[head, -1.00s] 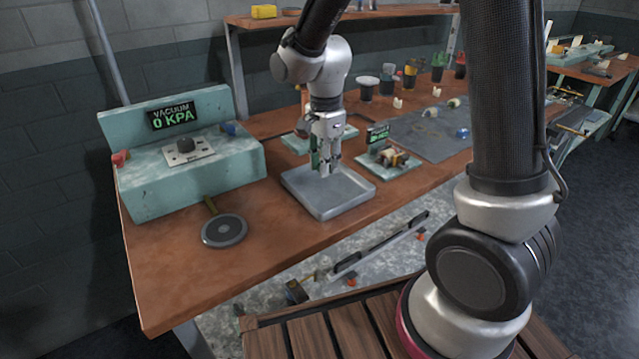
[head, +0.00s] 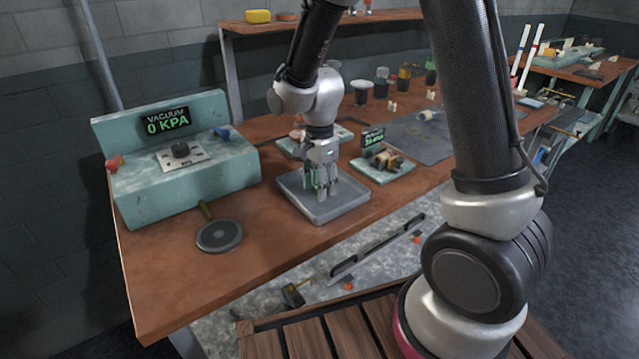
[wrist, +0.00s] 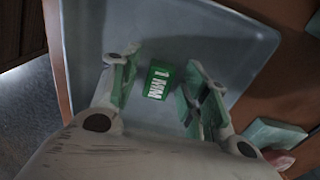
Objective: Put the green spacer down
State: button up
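The green spacer (wrist: 158,82), a small block marked "1 MM", shows in the wrist view between my fingers, with a gap on each side. It appears to lie on the floor of the grey tray (wrist: 225,40). My gripper (wrist: 157,92) is open around it, its green-padded fingers apart from it. In the head view my gripper (head: 321,190) points down into the tray (head: 345,209), fingertips low near its floor. The spacer cannot be told apart from the green pads there.
A teal vacuum console (head: 185,175) reading 0 KPA stands left, with a round dark disc (head: 219,236) before it. A small teal fixture (head: 383,165) sits right of the tray, a grey mat (head: 415,135) beyond. Bare bench lies between disc and tray.

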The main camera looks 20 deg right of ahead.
notch_tip(320, 180, up, 12)
jog(key=s+d+r+n+t, duration=0.2)
jog(key=s+d+r+n, duration=0.3)
jog(key=s, duration=0.5)
jog(key=s+d+r+n+t, duration=0.2)
jog(key=s+d+r+n, duration=0.3)
jog(key=s+d+n, duration=0.4)
jog(key=shift+s+d+r, duration=0.25)
jog(key=shift+s+d, duration=0.45)
jog(key=shift+d, duration=0.3)
dwell(0.7)
